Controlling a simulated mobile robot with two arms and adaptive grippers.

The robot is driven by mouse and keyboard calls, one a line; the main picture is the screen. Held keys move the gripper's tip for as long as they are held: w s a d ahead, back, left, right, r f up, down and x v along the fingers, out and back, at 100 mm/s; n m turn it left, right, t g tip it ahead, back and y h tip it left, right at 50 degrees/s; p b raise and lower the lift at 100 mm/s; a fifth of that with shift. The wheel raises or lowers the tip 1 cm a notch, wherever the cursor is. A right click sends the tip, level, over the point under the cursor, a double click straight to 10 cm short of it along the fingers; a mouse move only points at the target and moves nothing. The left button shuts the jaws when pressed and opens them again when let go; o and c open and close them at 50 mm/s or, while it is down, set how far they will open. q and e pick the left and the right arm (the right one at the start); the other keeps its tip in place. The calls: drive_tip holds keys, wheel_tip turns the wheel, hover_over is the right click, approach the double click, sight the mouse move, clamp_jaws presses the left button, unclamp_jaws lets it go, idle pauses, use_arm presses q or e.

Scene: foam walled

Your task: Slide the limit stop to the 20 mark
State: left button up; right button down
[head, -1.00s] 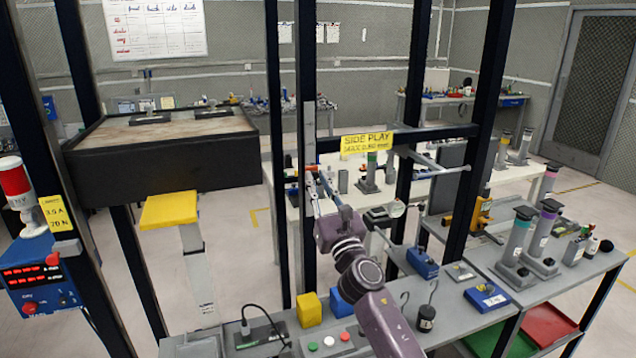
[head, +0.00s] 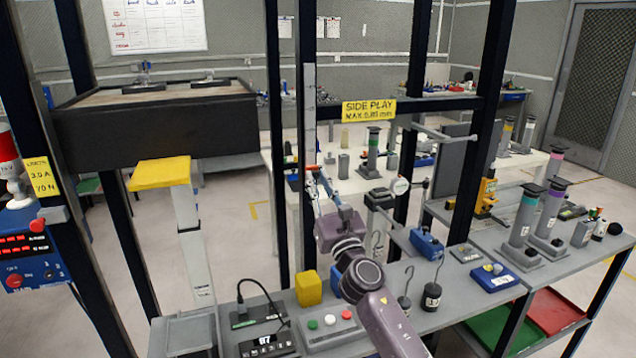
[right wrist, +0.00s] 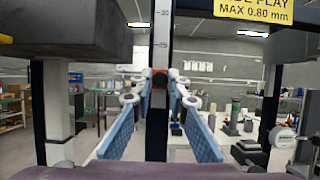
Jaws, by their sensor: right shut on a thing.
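The limit stop (right wrist: 159,79), a small dark block with an orange-red face, sits on the upright scale (right wrist: 162,35). In the head view the limit stop (head: 312,168) shows as a small orange spot low on the pale scale (head: 310,100). My right gripper (right wrist: 159,82) is shut on the limit stop, with a blue-padded finger on each side. In the head view my right gripper (head: 314,178) reaches up to the scale from below. My left gripper is not in view.
The dark post carries a yellow SIDE PLAY sign (head: 369,111) to the right. A heavy black block (head: 155,125) hangs at the left above a yellow pad (head: 160,174). A bench with a push-button box (head: 330,325), yellow block (head: 308,289) and weights (head: 431,296) lies below.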

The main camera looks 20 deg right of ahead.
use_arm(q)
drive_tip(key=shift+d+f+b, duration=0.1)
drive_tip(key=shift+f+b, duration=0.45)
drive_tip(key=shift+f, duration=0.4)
use_arm(e)
wheel_tip(320, 180, down, 2)
drive_tip(key=shift+f, duration=0.1)
drive_tip(key=c, duration=1.9)
unclamp_jaws()
drive_tip(key=v, duration=1.2)
